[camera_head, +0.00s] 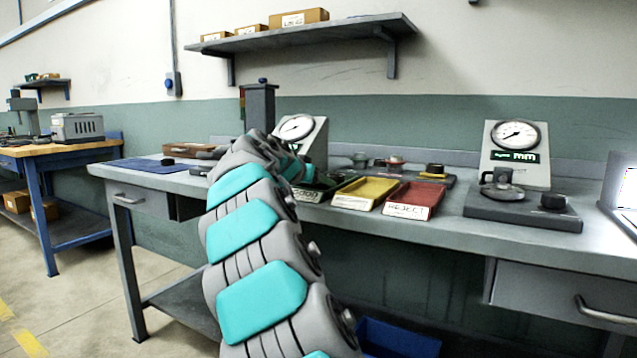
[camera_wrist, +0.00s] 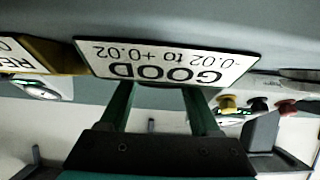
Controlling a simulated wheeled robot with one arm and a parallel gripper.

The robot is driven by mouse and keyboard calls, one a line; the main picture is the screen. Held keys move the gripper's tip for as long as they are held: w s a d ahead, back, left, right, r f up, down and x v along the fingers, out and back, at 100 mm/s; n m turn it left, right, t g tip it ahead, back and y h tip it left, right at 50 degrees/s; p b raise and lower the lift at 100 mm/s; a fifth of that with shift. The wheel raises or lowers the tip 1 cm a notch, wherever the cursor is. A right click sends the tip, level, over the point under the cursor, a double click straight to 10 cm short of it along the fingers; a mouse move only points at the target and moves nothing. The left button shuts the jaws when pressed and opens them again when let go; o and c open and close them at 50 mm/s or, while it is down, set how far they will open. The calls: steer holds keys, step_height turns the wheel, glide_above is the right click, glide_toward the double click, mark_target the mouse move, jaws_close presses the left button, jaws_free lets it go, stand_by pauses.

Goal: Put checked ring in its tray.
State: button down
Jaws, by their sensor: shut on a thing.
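My gripper (camera_wrist: 158,95) shows in the wrist view with its two green fingers apart, reaching up behind the white GOOD label (camera_wrist: 165,62). The fingertips and the thing held between them are hidden there; I cannot see the ring itself. The label is upside down in this view and reads -0.02 to +0.02. In the head view the green GOOD tray (camera_head: 322,187) stands left of the yellow tray (camera_head: 365,193) and the red REJECT tray (camera_head: 415,200). My arm covers part of the green tray and hides the gripper there.
A dial gauge (camera_head: 515,140) stands on a dark base at the right, with a dark round piece (camera_head: 553,201) on the base. Another gauge (camera_head: 299,130) is behind my arm. Small coloured pieces (camera_head: 393,163) stand behind the trays. A blue mat (camera_head: 140,165) lies at the bench's left.

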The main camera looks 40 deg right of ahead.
steer(key=shift+f, duration=0.15)
steer(key=shift+c, duration=1.9)
jaws_free()
steer(key=shift+r, duration=0.25)
steer(key=b+v, duration=0.1)
steer(key=v, duration=1.1)
steer(key=shift+f, duration=0.1)
